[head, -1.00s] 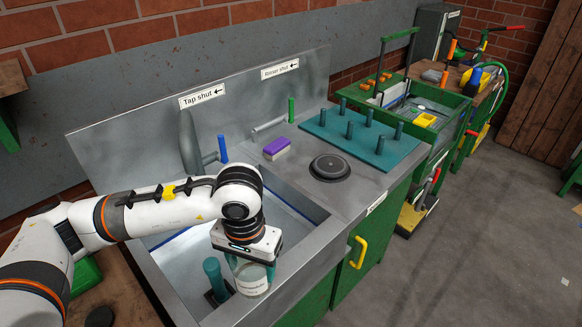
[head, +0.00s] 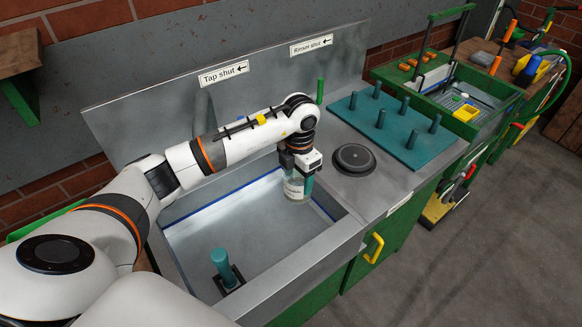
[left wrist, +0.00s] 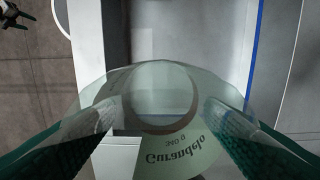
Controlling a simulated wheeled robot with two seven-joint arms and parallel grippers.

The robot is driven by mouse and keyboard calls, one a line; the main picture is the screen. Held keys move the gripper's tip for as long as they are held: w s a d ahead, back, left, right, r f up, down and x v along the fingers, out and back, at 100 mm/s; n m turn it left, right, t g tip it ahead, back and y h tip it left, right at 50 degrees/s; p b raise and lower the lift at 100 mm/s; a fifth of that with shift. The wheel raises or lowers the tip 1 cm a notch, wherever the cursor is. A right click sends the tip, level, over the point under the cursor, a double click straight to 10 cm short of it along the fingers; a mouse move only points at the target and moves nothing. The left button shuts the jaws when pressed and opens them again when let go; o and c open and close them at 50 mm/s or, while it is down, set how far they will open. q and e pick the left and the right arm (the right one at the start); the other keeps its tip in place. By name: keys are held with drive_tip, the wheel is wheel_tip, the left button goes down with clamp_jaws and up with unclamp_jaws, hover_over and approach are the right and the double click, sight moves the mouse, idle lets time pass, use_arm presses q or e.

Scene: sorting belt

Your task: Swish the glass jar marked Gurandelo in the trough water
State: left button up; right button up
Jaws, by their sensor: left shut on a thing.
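The glass jar (head: 294,188) is clear with a pale label. In the left wrist view the jar (left wrist: 165,100) fills the middle, and its label reads "Gurandelo 340 g" upside down. My left gripper (head: 297,176) is shut on the jar, with a teal finger on each side. The jar is inside the outline of the grey metal trough (head: 312,268), near its right end. A blue line runs around the trough's inner walls. I cannot tell whether the jar's lower end touches the water.
Right of the trough are a round dark disc (head: 354,159) and a teal peg board (head: 390,128). Signs on the backsplash read "Tap shut" (head: 223,74) and "Rinser shut" (head: 311,45).

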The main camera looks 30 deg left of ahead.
use_arm(q)
drive_tip(key=n, duration=0.1)
drive_tip(key=a+n, duration=0.1)
drive_tip(key=n, duration=0.1)
drive_tip(key=w+a+f+n, duration=0.1)
drive_tip(key=n, duration=0.1)
drive_tip(key=shift+w+a+f+n+p, duration=0.15)
drive_tip(key=shift+a+n+p, duration=0.2)
drive_tip(key=shift+n, duration=0.55)
drive_tip(key=shift+a+f+n, duration=0.1)
drive_tip(key=shift+a+n, duration=0.05)
drive_tip(key=shift+n, duration=0.35)
drive_tip(key=shift+w+a+f, duration=0.1)
drive_tip(key=shift+f, duration=0.1)
drive_tip(key=shift+f+b, duration=0.7)
drive_tip(key=shift+f, duration=0.05)
wheel_tip(320, 180, down, 20)
drive_tip(key=b, duration=1.5)
drive_tip(key=shift+f, duration=0.25)
use_arm(e)
wheel_tip(320, 180, down, 15)
drive_tip(key=shift+w+f, duration=0.15)
drive_tip(key=shift+w, duration=0.05)
